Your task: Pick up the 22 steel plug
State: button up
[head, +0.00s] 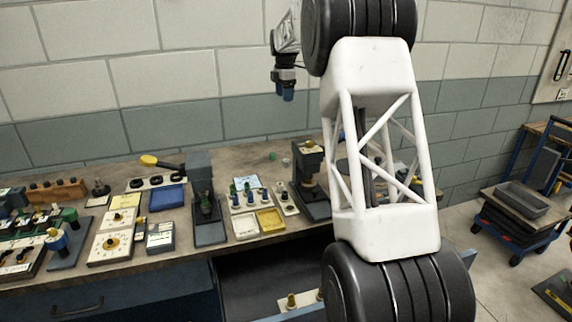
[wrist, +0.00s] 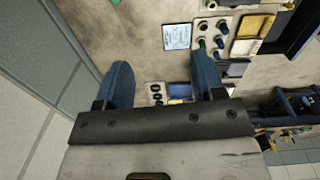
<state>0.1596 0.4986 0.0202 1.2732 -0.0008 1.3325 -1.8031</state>
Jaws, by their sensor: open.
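My gripper (head: 288,92) is raised high above the back of the bench, near the wall. In the wrist view its two blue fingers (wrist: 162,65) are spread apart with nothing between them. A pale rack (head: 250,199) on the bench holds several small plugs with blue, green and grey tops; it also shows in the wrist view (wrist: 214,50), beyond the right finger. A small pale block (head: 287,200) to its right holds a few small pieces. The markings are too small to read, so I cannot tell which plug is the 22 steel one.
A yellow tray (head: 270,222) and a white tray (head: 244,227) lie before the rack. A dark press-like device (head: 207,205) stands left of it, another (head: 310,180) to the right. A blue tray (head: 167,197) and dial boards are further left.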

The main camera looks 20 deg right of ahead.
jog(key=shift+w+d+f+n, duration=0.9)
jog(key=shift+w+f, duration=0.8)
jog(key=shift+w, duration=0.6)
send_over(286, 160)
notch_tip(286, 160, down, 20)
jog(key=shift+f, duration=0.25)
jog(key=shift+f, duration=0.1)
jog(key=shift+f, duration=1.2)
jog(key=shift+f, duration=0.1)
jog(key=shift+f, duration=2.5)
jog(key=shift+c, duration=0.2)
jog(key=c, duration=1)
